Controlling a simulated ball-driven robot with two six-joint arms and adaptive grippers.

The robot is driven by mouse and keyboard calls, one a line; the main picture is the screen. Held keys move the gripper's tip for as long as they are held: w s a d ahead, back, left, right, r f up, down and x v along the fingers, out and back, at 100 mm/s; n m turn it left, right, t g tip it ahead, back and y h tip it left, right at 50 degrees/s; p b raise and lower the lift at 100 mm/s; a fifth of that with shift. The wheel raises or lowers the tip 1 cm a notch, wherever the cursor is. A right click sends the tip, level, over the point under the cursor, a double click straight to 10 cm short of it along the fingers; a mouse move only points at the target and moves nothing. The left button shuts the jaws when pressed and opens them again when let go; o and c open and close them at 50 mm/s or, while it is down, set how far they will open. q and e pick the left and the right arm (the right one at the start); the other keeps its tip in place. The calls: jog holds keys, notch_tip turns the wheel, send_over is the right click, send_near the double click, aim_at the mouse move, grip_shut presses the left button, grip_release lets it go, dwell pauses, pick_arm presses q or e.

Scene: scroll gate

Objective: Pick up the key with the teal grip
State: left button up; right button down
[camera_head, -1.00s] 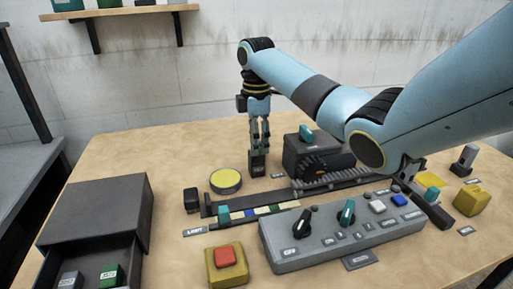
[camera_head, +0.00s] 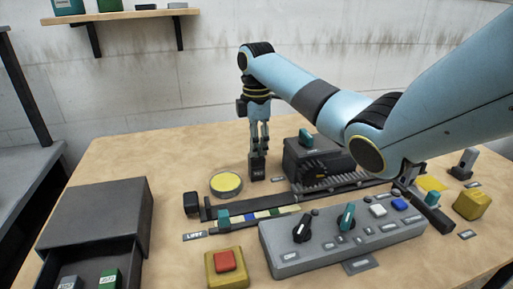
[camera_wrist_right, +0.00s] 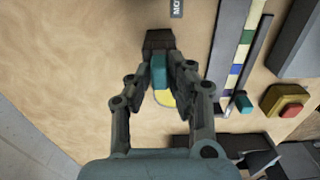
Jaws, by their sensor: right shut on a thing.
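The key's teal grip (camera_wrist_right: 160,72) shows between the fingertips of my right gripper in the right wrist view. My right gripper (camera_head: 259,147) points straight down and is shut on the teal grip. A dark block (camera_head: 258,169) is directly below the fingertips, and it also shows beyond the teal grip in the wrist view (camera_wrist_right: 158,40). The block appears to stand on the table. The key's lower part is hidden, so I cannot tell whether it sits in the block. My left gripper is not in view.
A yellow disc (camera_head: 226,184) lies left of the gripper. A dark machine (camera_head: 320,160) with a teal knob stands close on the right. A grey control panel (camera_head: 340,240), a red button on a yellow box (camera_head: 226,268) and a dark drawer box (camera_head: 95,215) are nearer.

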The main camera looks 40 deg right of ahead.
aim_at(259, 145)
jog(key=r, duration=0.4)
jog(key=shift+s+d+r, duration=0.2)
jog(key=shift+s, duration=0.05)
jog(key=s+d+r, duration=0.3)
jog(key=s+r, duration=0.3)
jog(key=s, duration=0.4)
jog(key=shift+s+d+r, duration=0.2)
jog(key=shift+d+r, duration=0.05)
jog(key=shift+d, duration=0.15)
